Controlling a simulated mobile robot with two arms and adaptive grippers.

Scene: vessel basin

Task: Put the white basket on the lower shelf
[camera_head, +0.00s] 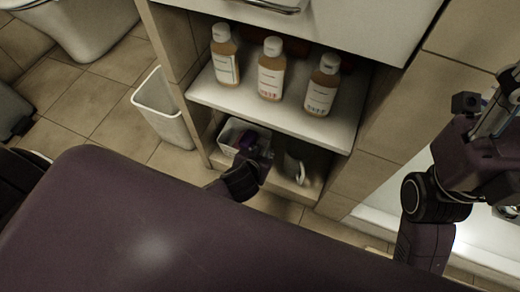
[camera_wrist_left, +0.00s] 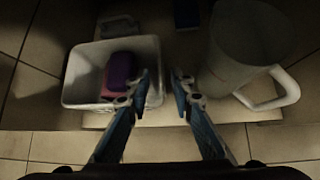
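The white basket (camera_head: 228,133) stands on the lower shelf (camera_head: 284,186), at its left side, with a purple thing inside. In the left wrist view the basket (camera_wrist_left: 75,85) is upright, at the left, and holds a purple and red thing (camera_wrist_left: 117,75). My left gripper (camera_head: 262,160) reaches in at the lower shelf's front. In its wrist view the left gripper (camera_wrist_left: 160,82) is open, with nothing between its fingertips. Its left finger is close to the basket's right wall; whether they touch I cannot tell. My right arm's end (camera_head: 495,115) is at the right edge, its fingers unclear.
A white jug (camera_head: 295,167) stands right of the basket and also shows in the wrist view (camera_wrist_left: 245,45), close to the right finger. Three amber bottles (camera_head: 271,70) stand on the upper shelf (camera_head: 330,130). A white bin (camera_head: 160,110) stands left of the cabinet.

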